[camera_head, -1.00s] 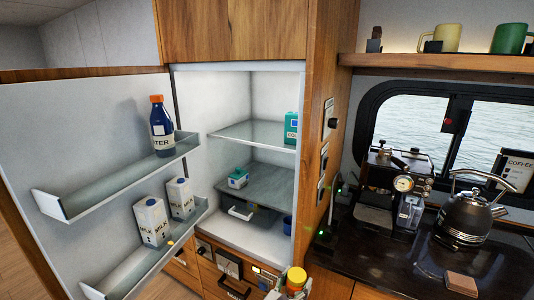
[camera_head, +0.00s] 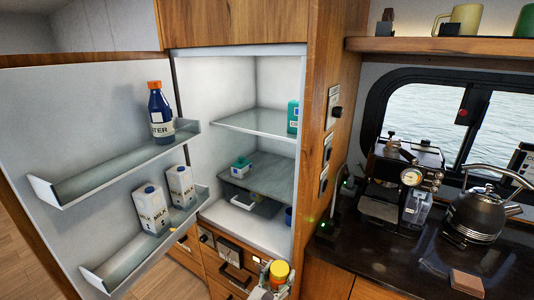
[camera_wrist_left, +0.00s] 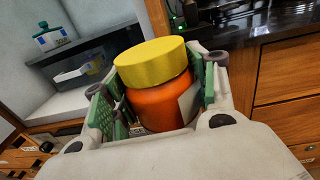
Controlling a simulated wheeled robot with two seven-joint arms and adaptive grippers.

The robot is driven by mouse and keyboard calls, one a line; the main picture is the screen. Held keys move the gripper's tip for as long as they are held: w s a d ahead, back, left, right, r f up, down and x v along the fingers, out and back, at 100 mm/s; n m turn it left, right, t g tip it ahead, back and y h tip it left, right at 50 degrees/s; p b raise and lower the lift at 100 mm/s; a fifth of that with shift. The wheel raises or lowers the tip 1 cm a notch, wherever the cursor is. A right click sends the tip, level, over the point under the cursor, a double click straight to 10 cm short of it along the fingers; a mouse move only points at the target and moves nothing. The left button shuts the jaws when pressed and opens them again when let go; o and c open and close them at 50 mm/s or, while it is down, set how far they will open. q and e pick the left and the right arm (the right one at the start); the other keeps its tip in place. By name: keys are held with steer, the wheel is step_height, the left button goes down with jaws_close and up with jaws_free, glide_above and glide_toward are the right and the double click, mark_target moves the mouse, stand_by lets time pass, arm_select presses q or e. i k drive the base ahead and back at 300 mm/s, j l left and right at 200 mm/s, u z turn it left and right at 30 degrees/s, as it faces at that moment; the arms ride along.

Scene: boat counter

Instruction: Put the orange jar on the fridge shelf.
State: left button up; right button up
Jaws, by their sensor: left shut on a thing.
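The orange jar (camera_wrist_left: 162,104) has a yellow lid and a pale label. In the left wrist view it sits between the green-padded fingers of my left gripper (camera_wrist_left: 155,110), which is shut on it. In the head view the jar (camera_head: 279,272) and left gripper (camera_head: 274,286) are at the bottom edge, in front of and below the open fridge. The fridge has an upper glass shelf (camera_head: 250,122), a middle shelf (camera_head: 270,180) and a white floor (camera_head: 245,228). My right gripper is in neither view.
The open door (camera_head: 80,135) holds a water bottle (camera_head: 160,115) and milk cartons (camera_head: 151,208). A kettle (camera_head: 474,215) stands on the right counter.

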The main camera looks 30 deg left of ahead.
mark_target(240, 122)
steer(key=i+l+u, duration=0.45)
steer(key=l+u, duration=0.15)
steer(key=i+l+u, duration=0.15)
steer(key=l+u, duration=0.15)
